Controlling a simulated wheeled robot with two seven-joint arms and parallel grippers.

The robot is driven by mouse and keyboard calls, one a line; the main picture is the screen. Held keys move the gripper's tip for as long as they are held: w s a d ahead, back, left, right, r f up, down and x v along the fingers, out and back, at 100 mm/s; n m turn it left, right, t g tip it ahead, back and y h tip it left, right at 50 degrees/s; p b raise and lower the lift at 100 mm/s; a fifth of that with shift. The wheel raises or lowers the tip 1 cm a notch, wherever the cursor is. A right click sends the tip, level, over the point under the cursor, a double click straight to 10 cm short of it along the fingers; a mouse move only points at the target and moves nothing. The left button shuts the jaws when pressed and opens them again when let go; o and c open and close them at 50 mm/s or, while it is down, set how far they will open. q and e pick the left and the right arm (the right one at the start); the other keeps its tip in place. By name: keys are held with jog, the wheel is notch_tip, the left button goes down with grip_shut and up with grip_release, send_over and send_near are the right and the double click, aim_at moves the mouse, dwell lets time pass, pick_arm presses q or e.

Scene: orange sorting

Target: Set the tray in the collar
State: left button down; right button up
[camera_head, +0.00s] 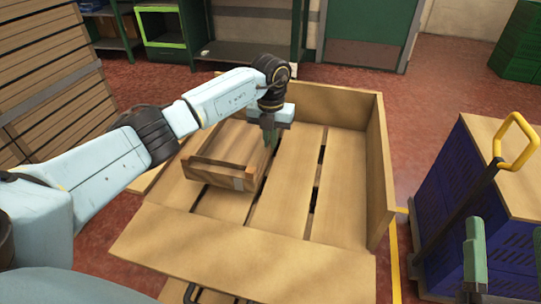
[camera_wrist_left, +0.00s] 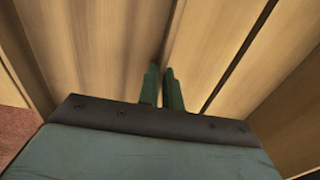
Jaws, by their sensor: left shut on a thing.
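The wooden tray (camera_head: 222,178) is a shallow box inside the wooden collar (camera_head: 335,104), over the slatted floor at its left. I cannot tell whether it rests on the slats or hangs just above them. My left gripper (camera_head: 270,138) points down at the tray's right side and is shut on its edge. In the left wrist view, its two green fingers (camera_wrist_left: 163,88) sit close together around a thin wooden edge. My right gripper (camera_head: 506,255) shows at the lower right edge, its fingers apart and empty, away from the tray.
Slats right of the tray are bare. Blue crates (camera_head: 477,215) and a yellow-handled cart (camera_head: 518,140) stand at the right. Stacked wooden boards (camera_head: 50,75) rise at the left.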

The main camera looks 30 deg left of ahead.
aim_at(270, 153)
pick_arm(q)
notch_tip(270, 153, down, 4)
jog(key=shift+f+b, duration=0.1)
jog(key=shift+b, duration=0.85)
jog(key=shift+f, duration=0.3)
pick_arm(e)
jog(key=shift+s+d+r+t+y, duration=0.15)
jog(key=shift+s+r+t+y, duration=0.15)
jog(key=shift+s+r+t, duration=0.45)
jog(key=shift+s+d+r+t+y, duration=0.15)
jog(key=shift+s+r+t+y, duration=0.3)
jog(key=shift+t, duration=0.6)
pick_arm(q)
jog(key=shift+f, duration=0.1)
jog(key=c, duration=1.6)
grip_release()
